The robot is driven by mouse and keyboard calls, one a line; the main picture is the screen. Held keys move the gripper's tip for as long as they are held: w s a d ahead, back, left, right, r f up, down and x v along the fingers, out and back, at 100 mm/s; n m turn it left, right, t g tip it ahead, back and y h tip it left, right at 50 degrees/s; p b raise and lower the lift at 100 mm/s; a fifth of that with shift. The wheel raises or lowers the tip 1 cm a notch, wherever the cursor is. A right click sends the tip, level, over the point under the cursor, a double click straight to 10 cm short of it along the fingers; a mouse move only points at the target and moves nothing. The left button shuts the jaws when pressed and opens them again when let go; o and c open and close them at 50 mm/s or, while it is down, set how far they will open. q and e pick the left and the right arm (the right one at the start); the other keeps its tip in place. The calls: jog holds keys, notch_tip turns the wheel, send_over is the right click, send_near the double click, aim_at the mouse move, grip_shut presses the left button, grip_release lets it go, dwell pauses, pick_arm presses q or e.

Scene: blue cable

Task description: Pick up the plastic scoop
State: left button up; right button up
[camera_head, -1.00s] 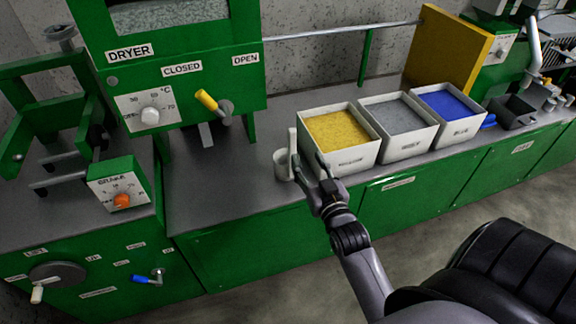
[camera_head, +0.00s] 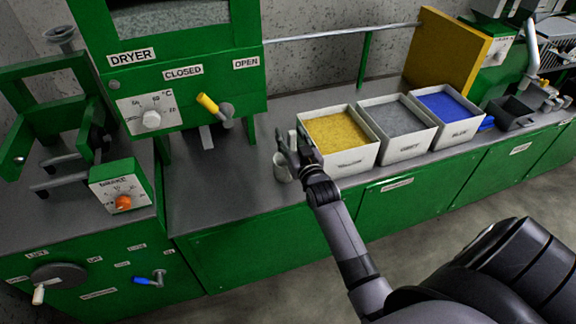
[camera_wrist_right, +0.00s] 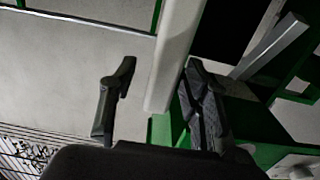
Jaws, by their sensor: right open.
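The plastic scoop (camera_head: 282,172) is white, with a round cup on the grey counter left of the yellow bin and an upright handle. My right gripper (camera_head: 291,142) is open at the handle, which is partly hidden behind the fingers in the head view. In the right wrist view a long pale bar (camera_wrist_right: 176,55), apparently the scoop's handle, runs between the two spread fingers of the right gripper (camera_wrist_right: 158,85). It lies closer to the right finger, and I cannot tell whether they touch. My left gripper is not in view.
Bins of yellow (camera_head: 340,131), grey (camera_head: 398,116) and blue (camera_head: 446,104) granules stand in a row right of the scoop. The green dryer (camera_head: 180,88) with its yellow-handled lever stands at the left. The counter (camera_head: 225,190) between dryer and scoop is clear.

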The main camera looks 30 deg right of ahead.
grip_shut()
dwell(0.5)
